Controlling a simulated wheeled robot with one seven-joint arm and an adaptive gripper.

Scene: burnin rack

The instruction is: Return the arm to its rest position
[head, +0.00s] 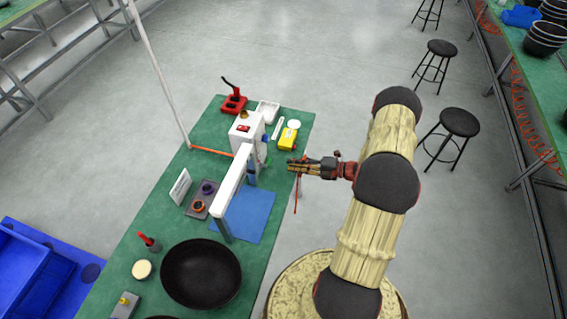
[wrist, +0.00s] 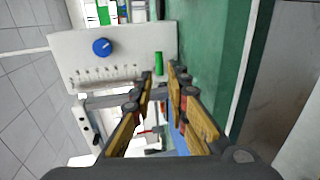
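My gripper (head: 298,167) is at the end of my bent arm in the head view, just off the right edge of the green bench (head: 150,215). In the wrist view my gripper (wrist: 163,75) shows two yellow-and-dark fingers with a gap between the tips. Nothing sits between the fingers, and it looks open and empty. A white box with a blue knob (wrist: 102,47) stands on the bench ahead of the fingers.
On the bench are a white frame (head: 236,180), a blue mat (head: 255,215), a black bowl (head: 201,273), a yellow device (head: 288,138) and a red stand (head: 234,103). Black stools (head: 459,123) stand to the right. The floor between the bench and stools is clear.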

